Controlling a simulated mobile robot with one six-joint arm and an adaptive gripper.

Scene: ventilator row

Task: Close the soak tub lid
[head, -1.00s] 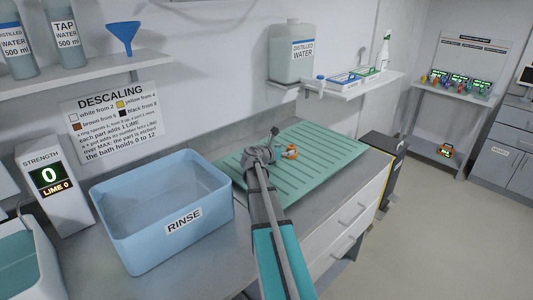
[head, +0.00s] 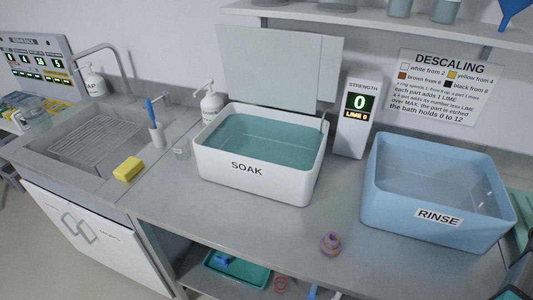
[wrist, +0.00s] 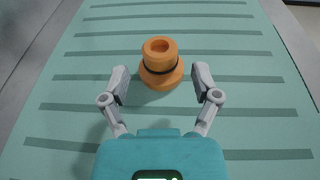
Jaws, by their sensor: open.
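The soak tub (head: 245,175) is a white open box marked SOAK with teal liquid in it, in the middle of the head view. Its lid (head: 280,68) appears to be the pale grey panel standing upright behind the tub, so the tub is open on top. My gripper (wrist: 160,78) shows only in the wrist view. It is open over the green ribbed mat (wrist: 60,115), with its fingers on either side of the near part of an orange stepped part (wrist: 161,70) with a dark ring. The fingers look apart from the part.
A strength meter (head: 355,115) reading 0 stands right of the soak tub. The blue rinse tub (head: 385,205) is further right. A purple part (head: 330,243) lies on the counter in front. A pump bottle (head: 210,103), brush cup (head: 157,135) and yellow sponge (head: 128,169) are left.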

